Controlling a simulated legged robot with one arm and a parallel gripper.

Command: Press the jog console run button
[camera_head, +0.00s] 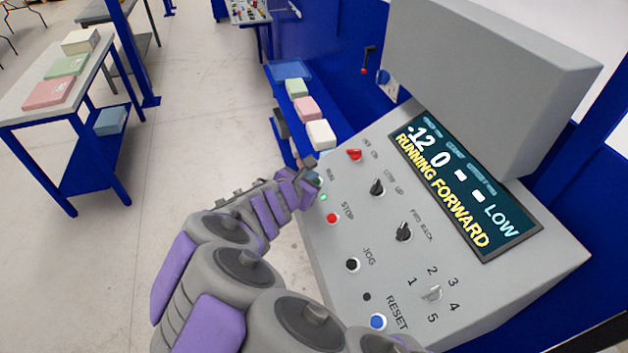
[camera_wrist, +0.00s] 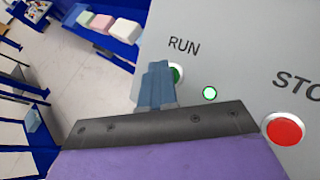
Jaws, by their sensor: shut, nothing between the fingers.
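The grey jog console (camera_head: 345,285) fills the right of the head view. Its screen (camera_head: 465,185) reads "-12 0 - - LOW" and "RUNNING FORWARD". The green run button (camera_wrist: 176,74) is mostly hidden behind my fingers in the wrist view, beside the "RUN" label. A small lit green lamp (camera_wrist: 209,93) sits to its right and also shows in the head view (camera_head: 324,197). The red stop button (camera_wrist: 285,130) is farther right. My gripper (camera_wrist: 156,70) is shut and empty, its tips at the run button; whether they touch it I cannot tell.
The panel also carries a red switch (camera_head: 354,154), black knobs (camera_head: 403,232), a black jog button (camera_head: 352,265) and a blue reset button (camera_head: 378,321). Coloured foam blocks (camera_head: 307,108) lie on a blue conveyor behind. A table (camera_head: 20,105) with blocks stands at left. Floor between is clear.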

